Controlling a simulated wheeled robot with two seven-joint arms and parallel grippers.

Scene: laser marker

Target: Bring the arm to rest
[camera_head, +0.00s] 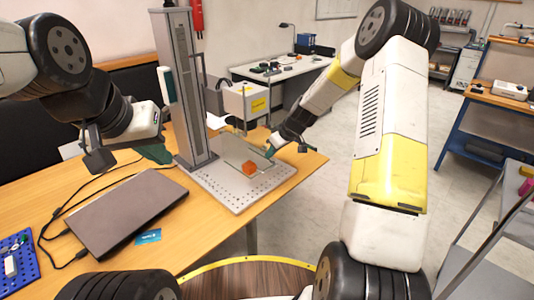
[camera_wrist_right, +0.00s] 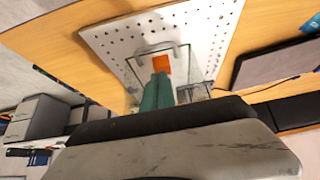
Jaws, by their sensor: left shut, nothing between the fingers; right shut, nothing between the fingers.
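My right gripper (camera_head: 270,151) reaches over the right part of the laser marker's perforated plate (camera_head: 238,200), beside a clear-walled enclosure. In the right wrist view its green fingers (camera_wrist_right: 157,92) are together and empty, pointing toward an orange block (camera_wrist_right: 162,62). The orange block (camera_head: 249,168) sits within the clear walls on the plate. I cannot tell whether the fingers touch the clear wall. My left gripper (camera_head: 155,153) is at the left of the marker's column, above the table behind the laptop; its green fingers are partly hidden.
The laser marker's tall grey column (camera_head: 185,90) stands between my arms. A closed dark laptop (camera_head: 118,208), cables, a blue card (camera_head: 148,237) and a blue pegboard (camera_head: 18,262) lie on the wooden table. A grey shelf cart (camera_head: 500,240) stands at the right. Open floor lies beyond the table.

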